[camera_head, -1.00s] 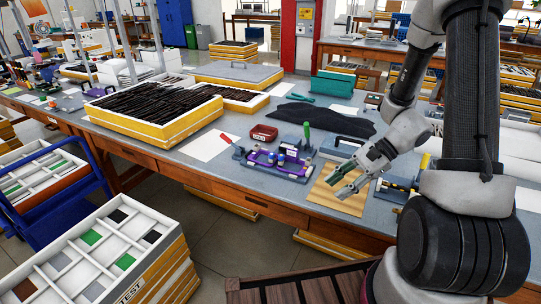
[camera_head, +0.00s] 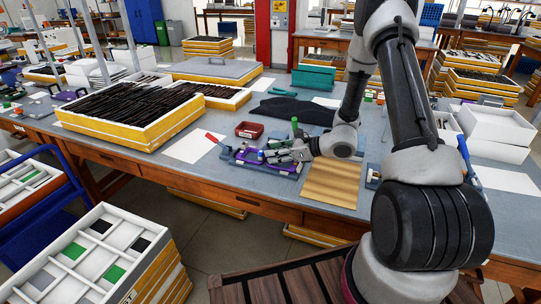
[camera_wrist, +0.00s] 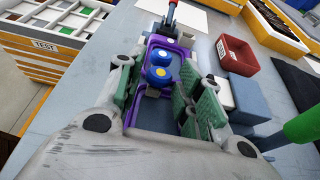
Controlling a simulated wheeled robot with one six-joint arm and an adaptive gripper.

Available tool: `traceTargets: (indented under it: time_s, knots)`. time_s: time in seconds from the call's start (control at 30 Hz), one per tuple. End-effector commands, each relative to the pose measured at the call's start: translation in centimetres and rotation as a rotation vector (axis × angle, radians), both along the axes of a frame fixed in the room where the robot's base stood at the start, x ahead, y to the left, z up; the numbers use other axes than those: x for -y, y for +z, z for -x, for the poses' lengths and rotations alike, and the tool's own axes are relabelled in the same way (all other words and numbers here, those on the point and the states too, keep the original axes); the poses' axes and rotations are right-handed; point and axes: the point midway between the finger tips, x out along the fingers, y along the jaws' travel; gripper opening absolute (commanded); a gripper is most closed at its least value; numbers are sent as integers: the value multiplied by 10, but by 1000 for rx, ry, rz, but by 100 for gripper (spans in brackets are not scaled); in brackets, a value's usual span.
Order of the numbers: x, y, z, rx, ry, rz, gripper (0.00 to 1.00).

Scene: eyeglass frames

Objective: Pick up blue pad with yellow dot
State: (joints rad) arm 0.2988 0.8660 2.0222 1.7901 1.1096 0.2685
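In the wrist view, a round blue pad with a yellow dot (camera_wrist: 160,75) sits in a purple fixture (camera_wrist: 183,45). Just beyond it in the picture is a similar blue pad with a white dot (camera_wrist: 158,57). My gripper (camera_wrist: 163,82) is open, with its green-lined fingers on either side of the fixture and the yellow-dot pad between them in the picture. No contact with the pad shows. In the head view, my gripper (camera_head: 272,154) is low at the purple fixture (camera_head: 248,157), and the pads are too small or covered to tell apart.
A red tray (camera_wrist: 237,55) and a blue-grey block (camera_wrist: 250,98) stand to the right in the wrist view. A green-handled tool (camera_wrist: 303,124) is at the lower right. In the head view, a wooden board (camera_head: 333,184) lies right of the fixture, and white paper (camera_head: 190,147) lies left.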

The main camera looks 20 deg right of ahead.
Motion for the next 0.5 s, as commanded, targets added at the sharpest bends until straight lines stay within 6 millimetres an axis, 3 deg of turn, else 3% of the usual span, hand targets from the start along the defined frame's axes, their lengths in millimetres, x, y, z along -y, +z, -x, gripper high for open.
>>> traceTargets:
  time_s: [0.1,0.33,0.5]
  knots:
    - [-14,-7,-9,-1,3,1,36]
    - [-16,-8,-12,-1,0,1,36]
    - [-16,-8,-12,0,0,1,13]
